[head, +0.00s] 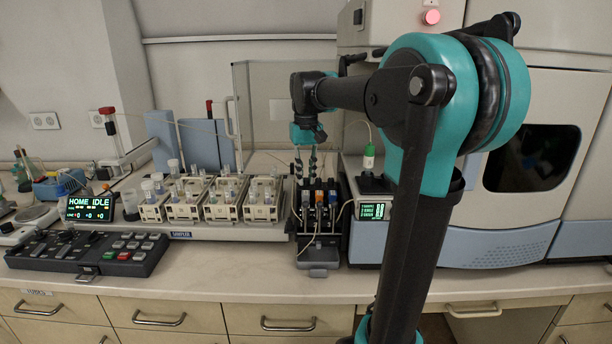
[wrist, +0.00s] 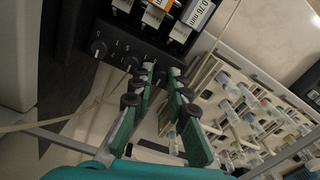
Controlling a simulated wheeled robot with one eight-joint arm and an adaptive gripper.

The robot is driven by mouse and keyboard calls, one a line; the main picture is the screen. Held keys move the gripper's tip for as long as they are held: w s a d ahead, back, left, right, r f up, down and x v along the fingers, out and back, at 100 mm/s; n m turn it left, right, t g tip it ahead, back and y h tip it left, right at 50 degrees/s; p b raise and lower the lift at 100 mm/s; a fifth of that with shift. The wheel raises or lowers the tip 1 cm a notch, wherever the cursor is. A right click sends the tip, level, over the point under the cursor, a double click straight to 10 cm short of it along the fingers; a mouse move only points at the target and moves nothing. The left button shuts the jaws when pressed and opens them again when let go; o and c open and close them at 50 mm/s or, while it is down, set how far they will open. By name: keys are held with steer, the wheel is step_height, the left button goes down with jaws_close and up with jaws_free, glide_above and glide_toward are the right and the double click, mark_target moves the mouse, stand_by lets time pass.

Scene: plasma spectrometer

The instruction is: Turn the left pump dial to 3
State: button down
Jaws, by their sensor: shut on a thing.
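The pump (head: 318,225) is a black block with several coloured cassettes, right of the vial racks in the head view. In the wrist view its dark front face (wrist: 115,45) carries a row of small black dials with pale marks. One dial (wrist: 98,49) and a middle dial (wrist: 131,64) are uncovered. My gripper (wrist: 161,71) has its green fingers closed around the dial at the right end of that row, the left pump dial, which is mostly hidden by the fingertips. Its setting cannot be read. In the head view my gripper (head: 306,176) points down at the pump.
White racks of vials (head: 225,200) stand close left of the pump. A box with a green display (head: 372,211) stands close on the right. A black control panel (head: 90,250) lies at the left front. The front bench strip is clear.

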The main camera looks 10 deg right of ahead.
mark_target(306, 179)
stand_by(0.4)
steer(key=c, duration=1.5)
jaws_free()
steer(key=shift+o, duration=0.2)
steer(key=shift+r, duration=4)
